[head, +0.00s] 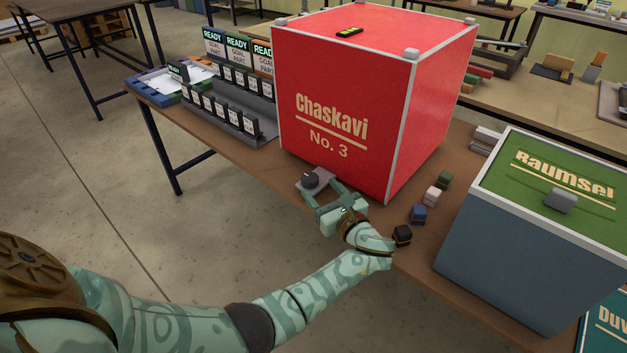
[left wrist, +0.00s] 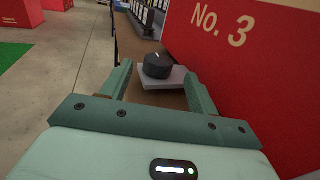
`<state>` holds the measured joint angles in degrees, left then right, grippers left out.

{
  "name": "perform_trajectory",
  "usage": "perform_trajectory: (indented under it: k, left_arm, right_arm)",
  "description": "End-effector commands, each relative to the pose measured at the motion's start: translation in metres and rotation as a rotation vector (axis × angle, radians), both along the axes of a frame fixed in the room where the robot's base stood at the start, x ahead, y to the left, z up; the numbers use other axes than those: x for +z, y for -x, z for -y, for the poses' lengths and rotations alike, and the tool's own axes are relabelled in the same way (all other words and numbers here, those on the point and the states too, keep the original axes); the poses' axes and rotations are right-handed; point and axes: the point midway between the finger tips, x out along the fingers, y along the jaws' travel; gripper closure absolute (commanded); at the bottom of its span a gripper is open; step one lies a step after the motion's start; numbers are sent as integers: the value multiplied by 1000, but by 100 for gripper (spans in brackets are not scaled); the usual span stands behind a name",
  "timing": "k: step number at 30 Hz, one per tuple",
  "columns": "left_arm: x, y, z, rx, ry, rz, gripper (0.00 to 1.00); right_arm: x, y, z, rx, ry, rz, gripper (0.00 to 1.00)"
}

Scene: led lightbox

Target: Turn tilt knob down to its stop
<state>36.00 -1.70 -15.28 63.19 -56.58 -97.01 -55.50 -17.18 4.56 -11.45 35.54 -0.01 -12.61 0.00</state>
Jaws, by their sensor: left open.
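The tilt knob (head: 311,180) is a dark round knob on a small grey base plate, at the table's front edge by the lower left corner of the red box. In the left wrist view the knob (left wrist: 157,66) shows a short white mark on its top, and its plate (left wrist: 165,79) shows beneath it. My left gripper (head: 322,191) is open, with its fingers pointing at the knob. In the left wrist view the left gripper (left wrist: 158,85) has one finger on each side, and the knob lies just beyond the fingertips, apart from them. My right gripper is not in view.
The large red box (head: 340,100), lettered "Chaskavi No. 3", stands close behind the knob. Small blocks, among them a blue one (head: 418,214) and a black one (head: 402,235), lie right of my left wrist. A green-topped box (head: 480,240) stands further right. Card racks (head: 222,105) stand at left.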

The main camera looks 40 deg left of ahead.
Motion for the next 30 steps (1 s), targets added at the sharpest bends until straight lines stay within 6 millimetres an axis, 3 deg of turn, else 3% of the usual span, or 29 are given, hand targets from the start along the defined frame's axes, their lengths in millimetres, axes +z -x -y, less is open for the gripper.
perform_trajectory:
  k: [6, 12, 18, 30]
  left_arm:
    - [3, 24, 57, -1, 3, 0, 40]
    - [1, 40, 93, 0, 0, -1, 40]
    - [1, 46, 106, 1, -2, 0, 40]
    - [1, 46, 107, 1, -2, 1, 40]
  right_arm:
    - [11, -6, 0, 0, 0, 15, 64]
    - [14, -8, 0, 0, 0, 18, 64]
    - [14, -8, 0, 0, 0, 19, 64]
    - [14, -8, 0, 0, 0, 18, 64]
